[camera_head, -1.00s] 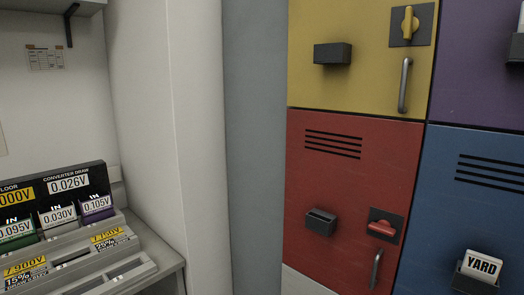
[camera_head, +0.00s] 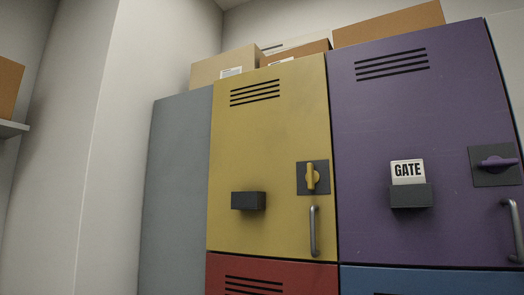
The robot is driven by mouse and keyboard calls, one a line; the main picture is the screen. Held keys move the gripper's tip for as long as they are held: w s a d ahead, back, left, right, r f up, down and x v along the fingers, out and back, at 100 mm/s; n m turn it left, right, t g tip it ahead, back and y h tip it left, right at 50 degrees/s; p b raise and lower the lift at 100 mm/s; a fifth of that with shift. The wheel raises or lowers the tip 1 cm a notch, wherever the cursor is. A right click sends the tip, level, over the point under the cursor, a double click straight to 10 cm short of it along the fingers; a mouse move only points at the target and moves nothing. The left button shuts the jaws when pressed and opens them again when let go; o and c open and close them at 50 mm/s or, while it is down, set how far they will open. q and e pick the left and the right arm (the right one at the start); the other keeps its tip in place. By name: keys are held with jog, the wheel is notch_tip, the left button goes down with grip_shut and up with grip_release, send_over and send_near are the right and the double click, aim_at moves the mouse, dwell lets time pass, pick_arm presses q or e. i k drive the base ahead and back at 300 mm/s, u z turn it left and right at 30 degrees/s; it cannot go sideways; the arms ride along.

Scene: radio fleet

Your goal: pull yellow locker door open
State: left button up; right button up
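The yellow locker door (camera_head: 262,140) is in the upper left of the locker bank and looks shut. Its silver bar handle (camera_head: 313,231) stands upright near the lower right edge of the door. Above the handle is a yellow turn latch (camera_head: 311,178) on a dark plate, with its knob upright. A dark card holder (camera_head: 248,201) on the door's lower left shows no card. Neither of my grippers is in view.
Right of it is a purple locker door (camera_head: 420,130) with a GATE card (camera_head: 408,172). Red (camera_head: 260,278) and blue (camera_head: 400,281) doors lie below. Cardboard boxes (camera_head: 388,24) sit on top. A white wall (camera_head: 120,130) stands to the left.

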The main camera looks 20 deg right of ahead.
aim_at(269, 122)
jog(key=z, duration=1.1)
jog(key=i, duration=0.3)
jog(key=u, duration=0.45)
